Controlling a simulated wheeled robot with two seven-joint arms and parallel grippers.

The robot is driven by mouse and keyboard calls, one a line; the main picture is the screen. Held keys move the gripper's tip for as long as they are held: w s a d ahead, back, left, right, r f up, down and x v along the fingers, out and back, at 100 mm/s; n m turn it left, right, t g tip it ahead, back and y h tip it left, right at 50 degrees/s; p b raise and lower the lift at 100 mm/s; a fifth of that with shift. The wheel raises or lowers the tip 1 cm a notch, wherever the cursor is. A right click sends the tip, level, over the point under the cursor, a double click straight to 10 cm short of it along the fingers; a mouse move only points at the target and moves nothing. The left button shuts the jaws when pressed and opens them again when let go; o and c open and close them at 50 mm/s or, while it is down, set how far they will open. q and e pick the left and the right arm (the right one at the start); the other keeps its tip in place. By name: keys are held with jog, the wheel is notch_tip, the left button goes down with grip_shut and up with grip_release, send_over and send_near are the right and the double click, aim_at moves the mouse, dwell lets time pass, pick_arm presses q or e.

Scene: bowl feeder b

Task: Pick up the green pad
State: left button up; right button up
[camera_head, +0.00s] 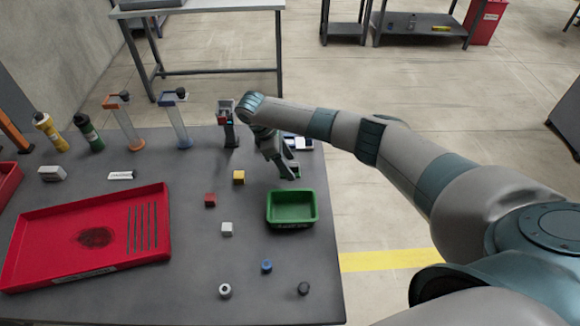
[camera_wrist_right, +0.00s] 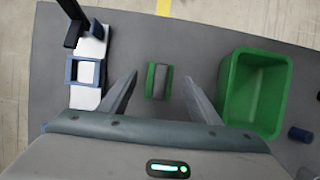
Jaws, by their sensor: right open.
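The green pad (camera_wrist_right: 151,81) is a small green block with a grey band, lying on the dark table in the right wrist view. It sits between and slightly beyond the two fingers of my right gripper (camera_wrist_right: 159,88), apart from both. The gripper is open and empty, pointing down above the table. In the head view my right gripper (camera_head: 287,171) is just behind the green bin, and I cannot make out the pad there. My left gripper is not in view.
A green bin (camera_wrist_right: 229,98) stands right of the pad in the wrist view; it also shows in the head view (camera_head: 291,223). A white plate with a blue square frame (camera_wrist_right: 72,72) lies left. A red tray (camera_head: 60,250) and small blocks occupy the table.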

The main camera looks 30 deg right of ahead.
jog(key=shift+x, duration=0.85)
jog(key=shift+c, duration=0.3)
jog(key=c, duration=1.1)
jog(key=shift+r, duration=0.2)
jog(key=shift+w+r, duration=0.1)
jog(key=shift+r, duration=0.45)
notch_tip(320, 180, up, 2)
jog(key=shift+r+b, duration=0.2)
jog(key=shift+b, duration=0.55)
jog(key=s+r, duration=0.2)
jog(key=s, duration=0.2)
jog(key=s+d+r, duration=0.1)
jog(key=s+r, duration=0.1)
jog(key=s, duration=0.1)
jog(key=s+r, duration=0.3)
jog(key=s, duration=0.1)
jog(key=shift+s+d+r, duration=0.1)
jog(key=shift+s+d, duration=0.1)
jog(key=shift+s, duration=0.15)
